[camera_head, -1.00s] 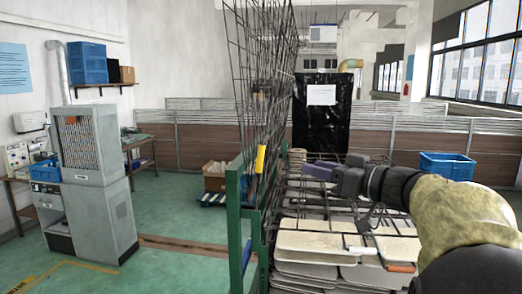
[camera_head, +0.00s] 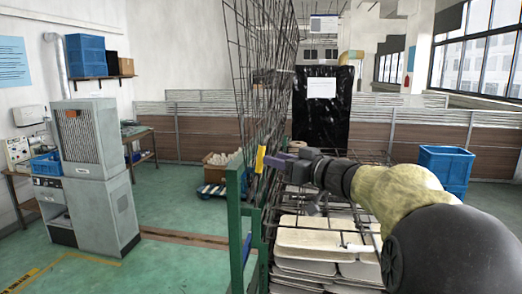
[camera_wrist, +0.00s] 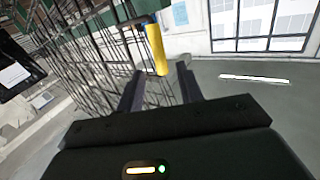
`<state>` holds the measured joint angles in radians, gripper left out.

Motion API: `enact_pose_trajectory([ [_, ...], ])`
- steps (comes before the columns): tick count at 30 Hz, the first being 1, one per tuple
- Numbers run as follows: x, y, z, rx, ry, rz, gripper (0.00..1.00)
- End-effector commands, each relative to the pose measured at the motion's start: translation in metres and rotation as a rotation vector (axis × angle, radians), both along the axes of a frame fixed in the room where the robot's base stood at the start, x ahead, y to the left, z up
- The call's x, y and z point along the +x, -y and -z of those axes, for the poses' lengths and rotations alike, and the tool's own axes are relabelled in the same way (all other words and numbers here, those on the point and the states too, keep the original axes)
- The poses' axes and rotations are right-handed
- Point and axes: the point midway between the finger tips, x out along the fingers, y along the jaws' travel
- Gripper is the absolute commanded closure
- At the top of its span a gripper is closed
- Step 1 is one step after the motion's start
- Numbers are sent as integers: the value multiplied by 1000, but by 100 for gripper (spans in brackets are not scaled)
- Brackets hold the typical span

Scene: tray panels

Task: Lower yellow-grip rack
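The wire rack (camera_head: 262,65) stands raised and steep beside the green post (camera_head: 234,215). Its yellow grip (camera_head: 260,159) is a short upright cylinder on the rack's near edge. My gripper (camera_head: 275,161) is just right of the yellow grip, with the forearm reaching in from the right. In the wrist view, the two fingers of my gripper (camera_wrist: 160,70) are apart. The yellow grip (camera_wrist: 155,50) shows between and beyond their tips, and I see no contact. The rack's wires (camera_wrist: 85,60) fill the left of the wrist view.
Pale stacked trays (camera_head: 312,235) on wire shelving lie below my arm. An orange handle shows no longer clearly. A blue bin (camera_head: 446,168) stands right, and a grey machine (camera_head: 85,165) stands left. Green floor (camera_head: 180,205) is open left of the post.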

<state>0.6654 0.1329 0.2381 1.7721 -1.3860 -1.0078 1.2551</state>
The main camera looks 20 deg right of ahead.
Motion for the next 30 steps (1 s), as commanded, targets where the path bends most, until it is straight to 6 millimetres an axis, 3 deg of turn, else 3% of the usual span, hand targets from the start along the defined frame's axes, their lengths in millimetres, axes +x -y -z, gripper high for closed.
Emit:
enact_pose_trajectory([
  [10, 48, -30, -2, 1, 0, -2, 63],
  [22, 55, -34, 0, 0, 0, 0, 63],
  [27, 55, -34, 0, -1, 1, 0, 97],
  [30, 55, -34, 0, -1, 1, 0, 100],
])
